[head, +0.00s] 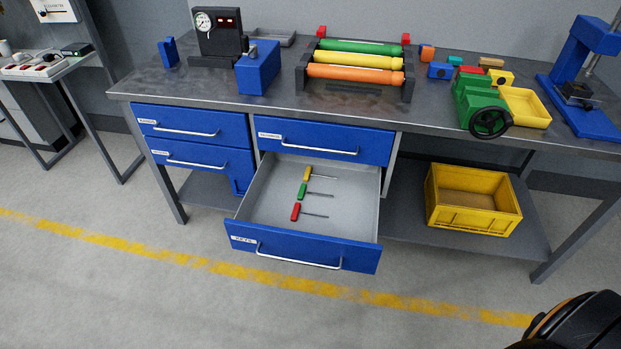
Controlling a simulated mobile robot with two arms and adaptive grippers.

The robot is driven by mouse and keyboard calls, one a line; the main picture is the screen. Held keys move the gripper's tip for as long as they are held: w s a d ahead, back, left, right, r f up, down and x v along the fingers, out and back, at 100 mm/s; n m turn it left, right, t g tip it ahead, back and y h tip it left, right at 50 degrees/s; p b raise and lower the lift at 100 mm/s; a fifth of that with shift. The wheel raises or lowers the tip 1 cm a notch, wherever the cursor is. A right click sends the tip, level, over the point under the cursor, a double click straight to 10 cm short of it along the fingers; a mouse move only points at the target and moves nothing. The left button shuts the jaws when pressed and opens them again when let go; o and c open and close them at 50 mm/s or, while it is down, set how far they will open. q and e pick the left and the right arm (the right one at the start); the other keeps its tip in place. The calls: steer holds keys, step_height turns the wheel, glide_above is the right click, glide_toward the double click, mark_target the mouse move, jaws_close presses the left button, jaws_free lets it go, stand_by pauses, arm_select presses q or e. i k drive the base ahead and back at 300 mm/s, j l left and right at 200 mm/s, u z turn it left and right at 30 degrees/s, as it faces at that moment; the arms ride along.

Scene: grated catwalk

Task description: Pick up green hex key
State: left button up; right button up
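The green hex key (303,191) lies in the open drawer (352,226) of the workbench, its green handle to the left and its thin dark shaft pointing right. A yellow-handled key (307,174) lies just behind it and a red-handled key (296,211) lies in front of it, both apart from it. The drawer is pulled out, with a blue front and a light grey inside. Neither of my grippers shows in the head view. A dark rounded part with an orange edge is at the bottom right corner; I cannot tell what it is.
The workbench top (278,99) carries a gauge unit (217,35), a rack of coloured rollers (357,59), a green vise (478,100) and a blue press (588,60). A yellow crate (474,221) stands on the lower shelf. The floor before the drawer is clear.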

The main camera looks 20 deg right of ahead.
mark_target(301, 190)
steer(key=z, duration=0.6)
steer(key=i+j+z, duration=0.15)
steer(key=j+z, duration=0.25)
steer(key=i+j+z, duration=0.15)
steer(key=z, duration=0.2)
steer(key=j+z, duration=0.8)
steer(key=i+j, duration=0.05)
